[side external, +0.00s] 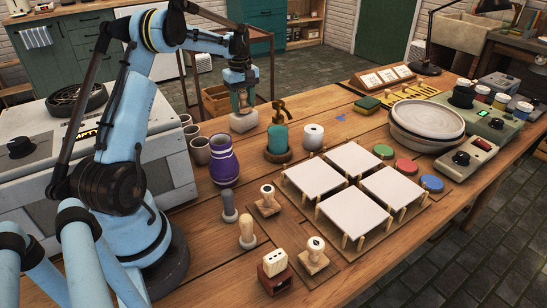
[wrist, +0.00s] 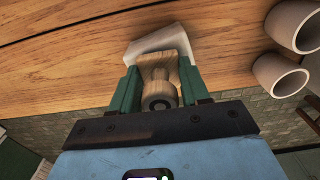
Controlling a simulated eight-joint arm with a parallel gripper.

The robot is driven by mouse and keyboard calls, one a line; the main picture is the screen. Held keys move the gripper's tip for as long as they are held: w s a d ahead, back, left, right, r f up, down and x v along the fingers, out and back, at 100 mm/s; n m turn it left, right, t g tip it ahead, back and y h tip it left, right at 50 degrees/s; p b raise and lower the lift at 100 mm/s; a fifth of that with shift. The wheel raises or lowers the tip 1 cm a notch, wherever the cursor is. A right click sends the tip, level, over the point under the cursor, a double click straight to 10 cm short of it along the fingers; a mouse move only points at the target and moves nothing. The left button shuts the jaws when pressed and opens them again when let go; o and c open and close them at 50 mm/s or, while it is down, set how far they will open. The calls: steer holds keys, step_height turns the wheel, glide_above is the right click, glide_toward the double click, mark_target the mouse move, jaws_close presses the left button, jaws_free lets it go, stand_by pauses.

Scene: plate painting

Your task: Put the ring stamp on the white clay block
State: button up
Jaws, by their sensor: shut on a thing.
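My gripper (side external: 241,103) is at the far left of the wooden table and points down, directly above the white clay block (side external: 244,122). In the wrist view, the green fingers (wrist: 158,88) are shut on a wooden stamp (wrist: 160,68) with a dark ring on its near end, which I take as the ring stamp. The white block (wrist: 160,40) shows just beyond the stamp's wide base. The stamp appears at or very near the block's top; I cannot tell whether they touch. In the side view the fingers mostly hide the stamp.
Grey cups (side external: 200,150) and a purple vase (side external: 222,165) stand nearby. A teal jar (side external: 278,138) and white cup (side external: 313,136) are to the right. Other stamps (side external: 314,250) stand at the front. White tiles (side external: 314,178) fill the middle; stacked bowls (side external: 428,118) are farther right.

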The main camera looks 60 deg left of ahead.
steer(key=shift+f, duration=0.15)
steer(key=o, duration=1)
steer(key=shift+o, duration=0.2)
